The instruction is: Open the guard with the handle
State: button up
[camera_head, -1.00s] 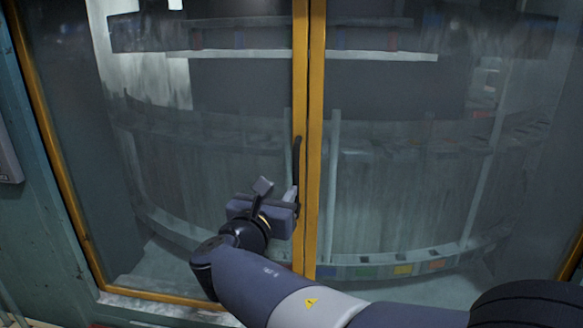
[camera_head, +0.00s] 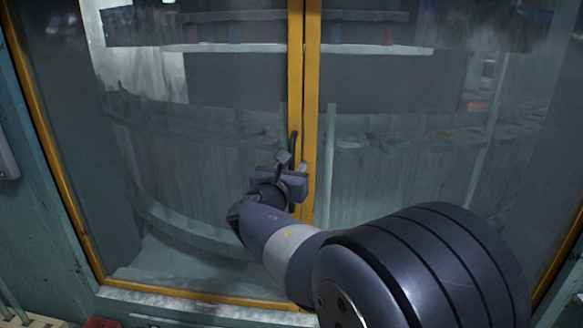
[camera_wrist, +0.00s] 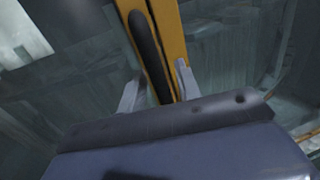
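The guard is a pair of large glass panels in yellow frames; the left panel (camera_head: 200,150) carries a dark vertical handle (camera_head: 293,145) on its inner frame edge. The handle also shows in the wrist view (camera_wrist: 146,45) as a thick black bar running along the yellow frame. My gripper (camera_head: 291,165) is in front of the handle's lower part, which it partly hides. In the wrist view its two pale fingers (camera_wrist: 156,88) are spread apart, with the handle's lower end between them. I cannot tell whether either finger touches it. The two yellow frame edges stand side by side.
The right glass panel (camera_head: 420,170) is beside it. Behind the glass are a curved machine wall and shelves. A teal frame (camera_head: 30,200) borders the left side, and a pale sill (camera_head: 190,300) runs along the bottom.

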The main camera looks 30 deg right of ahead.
jog(key=shift+c, duration=0.2)
grip_shut()
dwell(0.3)
